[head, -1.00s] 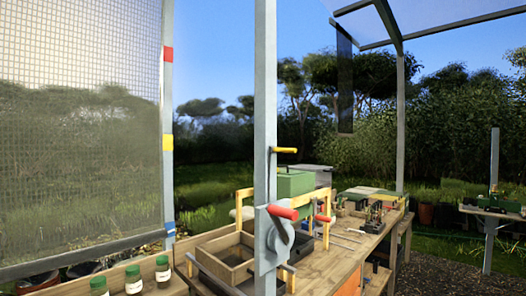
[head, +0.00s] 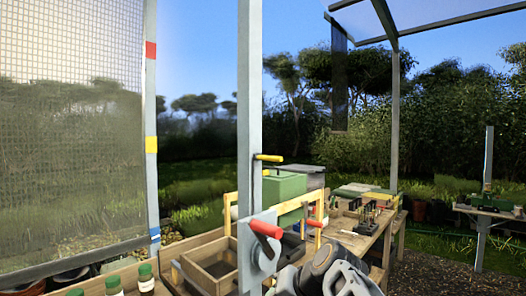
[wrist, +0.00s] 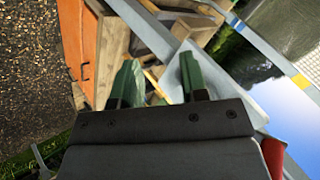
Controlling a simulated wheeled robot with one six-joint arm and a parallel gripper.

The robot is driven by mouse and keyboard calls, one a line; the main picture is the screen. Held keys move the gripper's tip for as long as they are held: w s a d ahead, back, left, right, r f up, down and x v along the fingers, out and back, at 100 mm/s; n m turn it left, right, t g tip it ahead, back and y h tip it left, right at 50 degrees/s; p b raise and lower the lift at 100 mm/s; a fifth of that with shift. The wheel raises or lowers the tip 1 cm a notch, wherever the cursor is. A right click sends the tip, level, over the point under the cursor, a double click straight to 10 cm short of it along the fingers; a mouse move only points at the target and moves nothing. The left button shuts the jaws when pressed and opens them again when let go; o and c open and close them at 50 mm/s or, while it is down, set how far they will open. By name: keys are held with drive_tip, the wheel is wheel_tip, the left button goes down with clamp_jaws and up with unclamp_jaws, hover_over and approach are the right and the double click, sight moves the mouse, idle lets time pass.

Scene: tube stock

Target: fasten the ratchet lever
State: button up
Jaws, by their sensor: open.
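The ratchet lever is a dark bar with a red grip (head: 265,229), on a grey plate (head: 257,255) fixed to the upright grey post (head: 249,110). The grip sticks out from the plate toward the right. A yellow peg (head: 269,157) sticks out of the post higher up. My gripper (wrist: 158,75) shows in the wrist view with two green fingers apart and nothing clearly between them. In the head view my arm is low, just right of the lever; the fingertips cannot be made out there. A red piece (wrist: 273,156) at the wrist view's lower right cannot be identified.
A workbench with a wooden tray (head: 207,273) stands behind the post. Green-capped jars (head: 146,278) are at lower left. A yellow frame (head: 317,208) and a green box (head: 285,193) stand behind the lever. A mesh screen (head: 70,150) fills the left side.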

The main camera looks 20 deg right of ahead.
drive_tip(key=w+d+r+m+t+y+p, duration=0.1)
drive_tip(key=d+r+t, duration=0.15)
drive_tip(key=r, duration=0.35)
drive_tip(key=w+d+r+m+t, duration=0.1)
drive_tip(key=d+r+t, duration=0.1)
drive_tip(key=d+r, duration=0.3)
drive_tip(key=n+t+y+p, duration=0.1)
drive_tip(key=n+t+y, duration=0.1)
drive_tip(key=t+y, duration=0.15)
approach(273, 159)
drive_tip(key=shift+t+h, duration=0.35)
drive_tip(key=shift+t, duration=0.15)
drive_tip(key=p+x, duration=0.4)
drive_tip(key=x, duration=0.5)
drive_tip(key=shift+f+p, duration=0.15)
drive_tip(key=shift+p, duration=0.15)
drive_tip(key=shift+x, duration=0.85)
drive_tip(key=shift+f, duration=0.1)
clamp_jaws()
